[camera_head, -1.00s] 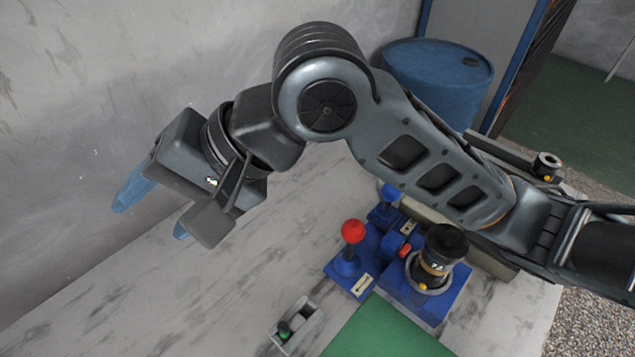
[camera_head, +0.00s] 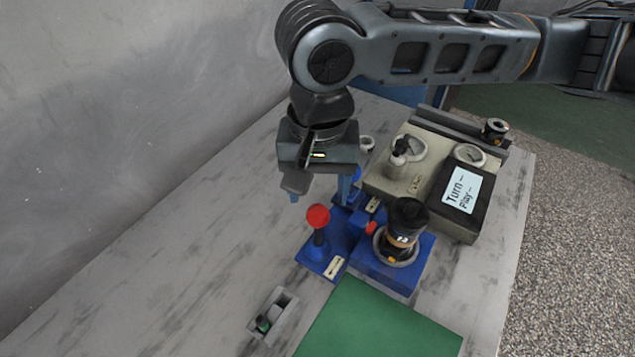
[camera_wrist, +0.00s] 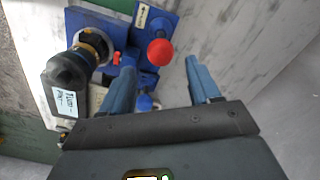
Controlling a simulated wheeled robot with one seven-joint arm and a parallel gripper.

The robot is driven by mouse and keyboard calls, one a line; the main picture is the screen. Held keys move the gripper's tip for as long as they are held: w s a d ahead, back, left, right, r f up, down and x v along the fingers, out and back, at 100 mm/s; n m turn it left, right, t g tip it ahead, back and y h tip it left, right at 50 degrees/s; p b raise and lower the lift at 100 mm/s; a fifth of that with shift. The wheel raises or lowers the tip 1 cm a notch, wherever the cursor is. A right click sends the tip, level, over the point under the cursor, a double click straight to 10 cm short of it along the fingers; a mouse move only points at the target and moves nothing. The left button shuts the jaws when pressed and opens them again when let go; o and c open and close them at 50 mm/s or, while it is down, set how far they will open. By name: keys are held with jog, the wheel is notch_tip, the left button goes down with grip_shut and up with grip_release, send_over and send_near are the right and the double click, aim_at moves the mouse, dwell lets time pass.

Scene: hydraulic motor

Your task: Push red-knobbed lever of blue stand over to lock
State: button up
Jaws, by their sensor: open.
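The blue stand (camera_head: 335,250) sits on the grey table, with a red-knobbed lever (camera_head: 318,217) standing about upright at its left part. A black cylindrical motor part (camera_head: 404,228) with a yellow-brown band stands in the ring on the stand's right part. My gripper (camera_head: 322,197) points down just behind the red knob, its blue fingers apart and empty. In the wrist view, the red knob (camera_wrist: 160,52) shows ahead of the gap between my open fingers (camera_wrist: 160,80), apart from them. The left finger overlaps part of the stand (camera_wrist: 100,22) in that view.
A beige unit (camera_head: 400,180) with a dark display box (camera_head: 462,195) stands behind and right. A green mat (camera_head: 375,325) and a small grey holder (camera_head: 272,314) with a dark-green item lie in front. The wall (camera_head: 130,120) is at left; the table's left part is bare.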

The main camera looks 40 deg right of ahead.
aim_at(317, 209)
notch_tip(317, 209, down, 4)
jog(key=b, duration=0.3)
jog(key=shift+f, duration=0.15)
jog(key=shift+f+b, duration=0.75)
jog(key=shift+f, duration=0.8)
jog(key=shift+c, duration=0.3)
jog(key=c, duration=0.6)
jog(key=shift+a, duration=0.1)
